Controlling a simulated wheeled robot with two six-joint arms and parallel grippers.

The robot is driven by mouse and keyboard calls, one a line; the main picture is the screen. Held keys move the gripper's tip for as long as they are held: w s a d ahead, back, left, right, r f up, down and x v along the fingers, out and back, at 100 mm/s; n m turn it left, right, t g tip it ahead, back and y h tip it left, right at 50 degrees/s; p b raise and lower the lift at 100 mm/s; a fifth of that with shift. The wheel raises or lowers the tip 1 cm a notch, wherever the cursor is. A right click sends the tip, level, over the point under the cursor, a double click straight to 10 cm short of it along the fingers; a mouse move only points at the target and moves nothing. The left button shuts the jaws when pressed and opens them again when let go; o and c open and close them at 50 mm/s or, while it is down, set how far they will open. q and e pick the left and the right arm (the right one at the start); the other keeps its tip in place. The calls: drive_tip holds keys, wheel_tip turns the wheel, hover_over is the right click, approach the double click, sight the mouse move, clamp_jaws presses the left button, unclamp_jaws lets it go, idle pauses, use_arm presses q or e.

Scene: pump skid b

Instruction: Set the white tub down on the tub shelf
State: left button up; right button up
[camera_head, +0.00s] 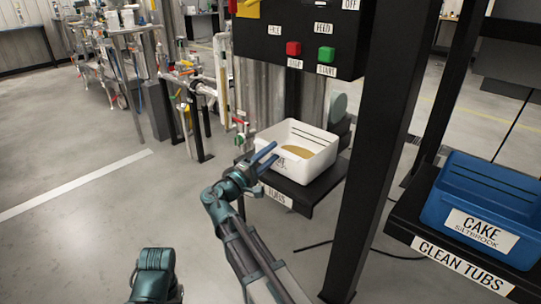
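The white tub (318,147) is an open box with brown material (297,152) in the bottom. It appears to rest level on the dark tub shelf (324,188), whose front label ends in "TUBS" and is partly hidden by my arm. My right gripper (276,152) is at the tub's front left side, its two fingers apart with a gap between them. The fingers overlap the tub's wall and partly hide its label; I cannot tell whether they touch it. My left gripper is not in view.
A blue tub (489,202) labelled "CAKE" sits on the "CLEAN TUBS" shelf (415,212) at right. A dark post (372,150) stands between the shelves. A control box (300,35) with red and green buttons hangs above. Pipework stands at left; the floor in front of it is clear.

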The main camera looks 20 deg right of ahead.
drive_tip(key=b+v, duration=0.2)
drive_tip(key=v, duration=1)
idle(0.3)
